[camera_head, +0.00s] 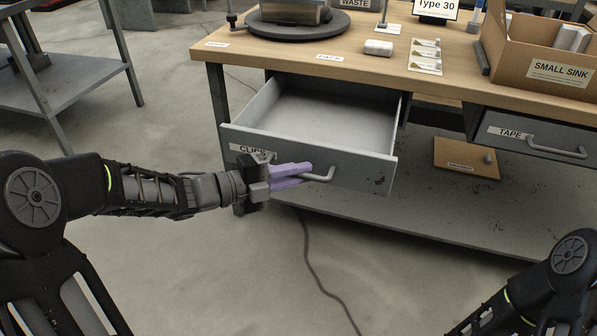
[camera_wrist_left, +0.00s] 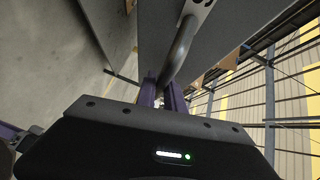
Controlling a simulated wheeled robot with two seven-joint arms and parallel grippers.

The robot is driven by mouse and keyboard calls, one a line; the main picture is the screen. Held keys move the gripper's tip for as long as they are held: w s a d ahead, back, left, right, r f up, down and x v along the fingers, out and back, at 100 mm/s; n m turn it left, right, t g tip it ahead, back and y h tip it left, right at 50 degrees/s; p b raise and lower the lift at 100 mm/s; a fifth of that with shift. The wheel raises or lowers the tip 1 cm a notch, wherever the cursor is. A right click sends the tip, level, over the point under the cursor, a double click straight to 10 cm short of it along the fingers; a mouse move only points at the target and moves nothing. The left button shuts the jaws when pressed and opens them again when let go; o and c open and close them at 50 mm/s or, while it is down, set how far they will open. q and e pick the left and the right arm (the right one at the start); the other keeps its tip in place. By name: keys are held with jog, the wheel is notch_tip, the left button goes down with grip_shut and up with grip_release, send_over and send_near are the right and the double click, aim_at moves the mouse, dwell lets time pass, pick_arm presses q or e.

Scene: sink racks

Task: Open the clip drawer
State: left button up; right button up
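The clip drawer (camera_head: 310,160) is a grey drawer under the left part of the workbench, with a "CLIPS" label (camera_head: 252,151) on its front. It is pulled out, and its pale inside (camera_head: 325,117) looks empty. Its bar handle (camera_head: 322,177) also shows in the left wrist view (camera_wrist_left: 181,45). My left gripper (camera_head: 302,175) is at the handle, its purple fingers shut on the bar, which runs between them in the left wrist view (camera_wrist_left: 163,92). The fingers hide part of the handle. My right gripper is out of view; only part of that arm shows at lower right.
A closed "TAPE" drawer (camera_head: 535,137) is at the right. The wooden benchtop (camera_head: 350,70) holds a cardboard box (camera_head: 545,52), a dark round turntable (camera_head: 297,25) and small packets (camera_head: 425,55). A lower shelf (camera_head: 410,200) and a floor cable (camera_head: 315,265) lie below.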

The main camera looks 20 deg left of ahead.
pick_arm(q)
jog(key=o, duration=0.4)
jog(key=shift+o, duration=0.2)
jog(key=p+v, duration=0.2)
jog(key=v, duration=0.5)
jog(key=shift+s+a, duration=0.2)
jog(key=shift+a, duration=0.15)
jog(key=shift+r, duration=0.1)
